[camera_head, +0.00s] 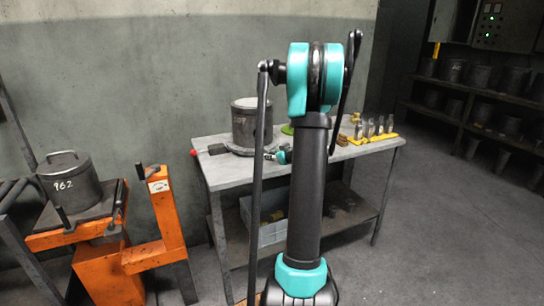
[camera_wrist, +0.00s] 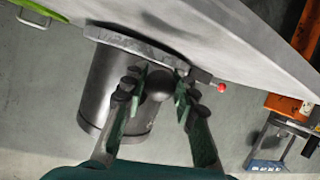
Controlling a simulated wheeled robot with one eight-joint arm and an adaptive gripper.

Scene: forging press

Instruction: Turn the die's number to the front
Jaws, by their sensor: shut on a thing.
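A grey cylindrical die (camera_head: 246,122) with a lid stands upright on a round plate on the metal table; it also shows, upside down, in the wrist view (camera_wrist: 98,82). I see no number on the sides of it in view. My gripper (camera_head: 283,155) is low beside the die's right side in the head view, partly hidden by my arm. In the wrist view my gripper's fingers (camera_wrist: 157,98) are shut on a dark rounded knob (camera_wrist: 158,84) in front of the die. What the knob is fixed to is hidden.
A red-tipped lever (camera_head: 194,152) sticks out at the table's (camera_head: 225,180) left. Small metal parts on a yellow holder (camera_head: 372,138) stand at the right. Another lidded die marked 962 (camera_head: 68,182) sits on an orange stand (camera_head: 105,265) at the left.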

